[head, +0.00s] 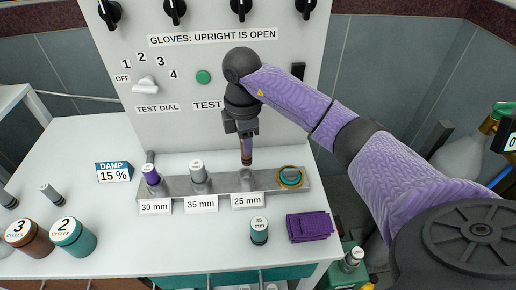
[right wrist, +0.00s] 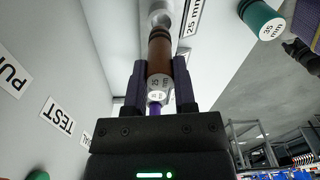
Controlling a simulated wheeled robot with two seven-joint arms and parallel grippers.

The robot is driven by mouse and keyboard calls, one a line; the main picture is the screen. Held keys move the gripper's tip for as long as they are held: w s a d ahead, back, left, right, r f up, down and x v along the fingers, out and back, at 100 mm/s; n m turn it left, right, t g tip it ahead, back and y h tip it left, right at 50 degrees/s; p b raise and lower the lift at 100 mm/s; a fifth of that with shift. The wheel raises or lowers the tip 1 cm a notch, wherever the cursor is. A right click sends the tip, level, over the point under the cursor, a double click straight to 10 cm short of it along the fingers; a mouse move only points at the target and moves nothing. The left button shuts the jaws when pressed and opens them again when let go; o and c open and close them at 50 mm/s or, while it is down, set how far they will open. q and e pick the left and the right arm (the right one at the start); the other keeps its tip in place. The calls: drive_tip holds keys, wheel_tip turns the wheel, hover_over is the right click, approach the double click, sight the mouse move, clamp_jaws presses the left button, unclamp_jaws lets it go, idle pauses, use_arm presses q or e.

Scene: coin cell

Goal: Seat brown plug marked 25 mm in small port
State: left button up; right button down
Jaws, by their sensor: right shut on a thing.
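My right gripper (head: 243,128) is shut on the brown plug (head: 247,152) and holds it upright over the metal rail (head: 222,184). In the right wrist view the brown plug (right wrist: 159,50) sits between the two fingers, its marked end facing the camera. The small port (head: 245,178), labelled 25 mm, is directly below the plug. The port also shows in the right wrist view (right wrist: 162,14), close to the plug's far end. I cannot tell whether they touch. My left gripper is not in view.
The panel (head: 215,80) rises behind.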

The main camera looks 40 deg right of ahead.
sight(245, 164)
drive_tip(key=f, duration=0.2)
drive_tip(key=f+b, duration=0.1)
drive_tip(key=f, duration=0.3)
drive_tip(key=shift+a+f+b, duration=0.2)
drive_tip(key=shift+a+b, duration=0.05)
drive_tip(key=shift+b, duration=0.1)
drive_tip(key=shift+f, duration=0.1)
drive_tip(key=shift+c, duration=2.4)
unclamp_jaws()
drive_tip(key=shift+o, duration=0.3)
drive_tip(key=shift+r, duration=0.2)
wheel_tip(245, 164, up, 12)
drive_tip(key=p, duration=0.4)
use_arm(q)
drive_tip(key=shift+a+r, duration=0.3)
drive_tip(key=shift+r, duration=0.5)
